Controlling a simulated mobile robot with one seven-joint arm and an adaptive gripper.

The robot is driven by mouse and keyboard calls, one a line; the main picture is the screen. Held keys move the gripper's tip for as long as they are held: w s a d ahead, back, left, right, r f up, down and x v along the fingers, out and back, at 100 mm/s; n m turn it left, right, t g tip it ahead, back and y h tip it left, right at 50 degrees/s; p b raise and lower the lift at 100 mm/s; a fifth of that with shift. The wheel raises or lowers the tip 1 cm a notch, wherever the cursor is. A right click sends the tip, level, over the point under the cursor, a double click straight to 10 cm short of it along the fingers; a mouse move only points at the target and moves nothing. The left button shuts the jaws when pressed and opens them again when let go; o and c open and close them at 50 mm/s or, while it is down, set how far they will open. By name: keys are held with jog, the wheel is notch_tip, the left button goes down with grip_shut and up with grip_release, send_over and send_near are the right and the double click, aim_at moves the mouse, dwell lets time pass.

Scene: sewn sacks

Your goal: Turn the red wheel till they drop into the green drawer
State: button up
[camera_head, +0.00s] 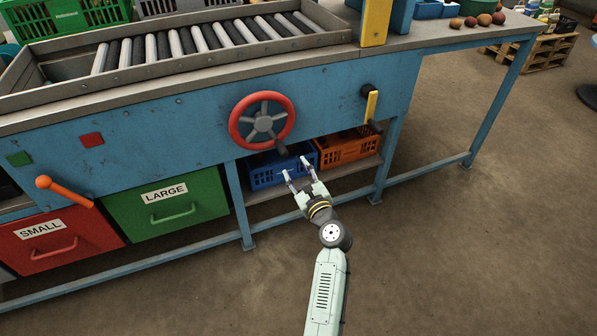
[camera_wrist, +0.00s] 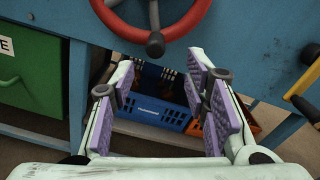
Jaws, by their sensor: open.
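The red wheel (camera_head: 261,121) is mounted on the blue front panel, with grey spokes and a dark handle knob (camera_head: 281,148) at its lower right. In the wrist view, the wheel's lower rim (camera_wrist: 188,27) and the knob (camera_wrist: 155,44) show at the top. The green drawer (camera_head: 168,207), labelled LARGE, is shut at the lower left; its edge (camera_wrist: 28,75) also shows in the wrist view. My gripper (camera_head: 296,167) is open and empty, below and a little right of the wheel, apart from the knob. What "they" are cannot be told; the drawer's inside is hidden.
A red drawer (camera_head: 62,240) labelled SMALL and an orange lever (camera_head: 65,191) are at left. A yellow-handled lever (camera_head: 371,104) is right of the wheel. Blue (camera_head: 268,174) and orange (camera_head: 347,149) crates sit on the lower shelf. A roller conveyor (camera_head: 190,42) tops the bench.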

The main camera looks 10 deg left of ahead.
jog(key=n, duration=0.3)
jog(key=shift+s+d+p, duration=0.15)
jog(key=shift+s+p, duration=0.1)
jog(key=shift+p, duration=0.15)
jog(key=shift+c, duration=0.2)
